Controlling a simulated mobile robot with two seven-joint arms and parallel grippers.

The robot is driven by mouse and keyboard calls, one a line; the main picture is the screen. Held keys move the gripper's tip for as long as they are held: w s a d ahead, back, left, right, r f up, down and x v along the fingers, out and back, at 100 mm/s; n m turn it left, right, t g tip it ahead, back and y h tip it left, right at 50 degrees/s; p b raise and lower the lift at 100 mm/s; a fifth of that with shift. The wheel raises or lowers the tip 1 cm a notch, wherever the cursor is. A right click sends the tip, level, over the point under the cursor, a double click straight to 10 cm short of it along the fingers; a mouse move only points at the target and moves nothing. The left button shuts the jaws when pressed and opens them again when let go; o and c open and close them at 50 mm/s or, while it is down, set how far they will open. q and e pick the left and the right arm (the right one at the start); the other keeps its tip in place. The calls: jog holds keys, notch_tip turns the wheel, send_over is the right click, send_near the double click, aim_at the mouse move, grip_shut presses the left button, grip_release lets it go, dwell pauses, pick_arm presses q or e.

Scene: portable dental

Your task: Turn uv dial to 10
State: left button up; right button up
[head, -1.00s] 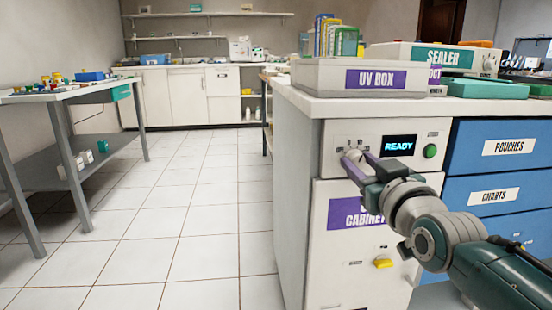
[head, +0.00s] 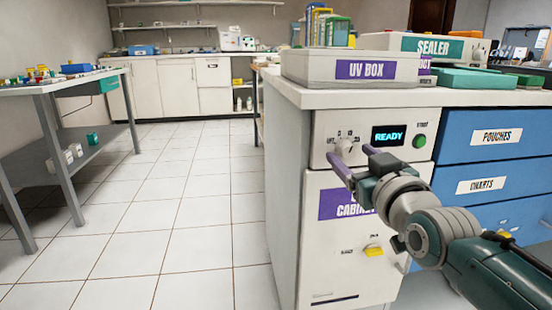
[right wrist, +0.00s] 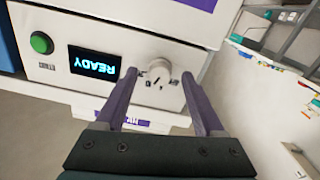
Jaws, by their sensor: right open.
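The UV dial (head: 349,143) is a small pale knob on the white UV cabinet's front panel (head: 319,135), left of the lit READY display (head: 389,136). It also shows in the right wrist view (right wrist: 159,69), where the panel appears upside down. My right gripper (head: 350,155) is open in front of and slightly below the dial. In the right wrist view its purple fingers (right wrist: 159,75) lie on either side of the knob with gaps; I cannot tell the depth between tips and knob. The dial's marks are too small to read. My left gripper is not in view.
A green button (head: 420,141) sits right of the display. A yellow latch (head: 373,250) is on the cabinet door below. The UV box (head: 340,68) stands on the counter above. Blue drawers (head: 495,165) adjoin on the right; open tiled floor (head: 180,215) lies left.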

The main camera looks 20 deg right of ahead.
jog(key=p+v, duration=0.3)
jog(key=v, duration=0.6)
